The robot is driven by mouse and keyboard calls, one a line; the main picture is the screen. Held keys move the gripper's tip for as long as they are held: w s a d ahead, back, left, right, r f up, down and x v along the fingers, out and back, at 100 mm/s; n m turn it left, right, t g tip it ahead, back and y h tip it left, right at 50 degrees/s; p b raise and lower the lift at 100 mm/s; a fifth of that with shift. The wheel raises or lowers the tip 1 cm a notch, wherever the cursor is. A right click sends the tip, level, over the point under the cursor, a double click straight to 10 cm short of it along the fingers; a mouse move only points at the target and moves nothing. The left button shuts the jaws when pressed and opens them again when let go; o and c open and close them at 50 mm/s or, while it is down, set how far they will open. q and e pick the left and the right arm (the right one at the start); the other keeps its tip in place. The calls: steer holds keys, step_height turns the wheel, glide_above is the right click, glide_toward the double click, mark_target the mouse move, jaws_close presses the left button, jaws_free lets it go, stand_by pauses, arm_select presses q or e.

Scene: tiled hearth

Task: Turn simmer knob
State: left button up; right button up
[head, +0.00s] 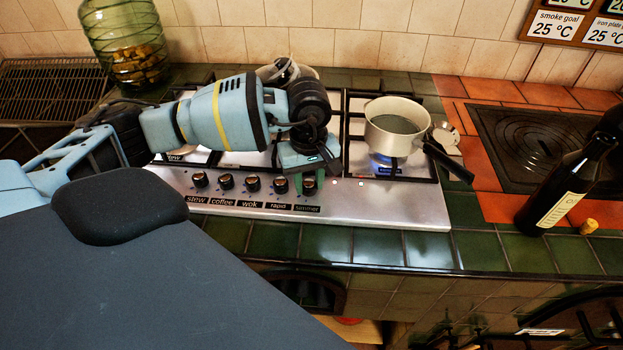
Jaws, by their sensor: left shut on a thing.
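The simmer knob (309,187) is the black knob at the right end of the row on the hob's front strip, above the label "simmer". My left arm comes in from the left over the hob. Its gripper (308,177) points down at the simmer knob, its fingers shut on it. The fingers and wrist hide part of the knob, so its exact angle cannot be read. My right gripper does not show.
Several other knobs, including the rapid knob (279,185), stand close on the left. A cream saucepan (396,122) sits over a blue flame. A dark bottle (566,186) and cork (589,226) stand right. A glass jar (127,45) is back left.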

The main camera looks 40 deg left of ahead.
mark_target(308, 183)
arm_select(q)
steer(key=m+b, duration=0.2)
steer(key=m, duration=0.3)
steer(key=shift+f+m+b, duration=0.1)
steer(key=shift+m+b, duration=0.2)
steer(key=shift+b, duration=0.05)
steer(key=m+b, duration=0.2)
steer(key=m, duration=0.2)
steer(key=shift+m+b, duration=0.3)
steer(key=shift+m, duration=0.1)
steer(key=shift+m+b, duration=0.4)
steer(key=shift+m, duration=0.4)
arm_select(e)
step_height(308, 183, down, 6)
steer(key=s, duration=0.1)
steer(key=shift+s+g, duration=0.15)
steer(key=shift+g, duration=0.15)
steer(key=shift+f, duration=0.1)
arm_select(q)
steer(key=shift+r, duration=0.2)
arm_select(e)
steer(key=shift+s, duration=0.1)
arm_select(q)
steer(key=o, duration=1)
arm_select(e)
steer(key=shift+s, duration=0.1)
arm_select(q)
steer(key=shift+r, duration=3.85)
steer(key=shift+s, duration=0.1)
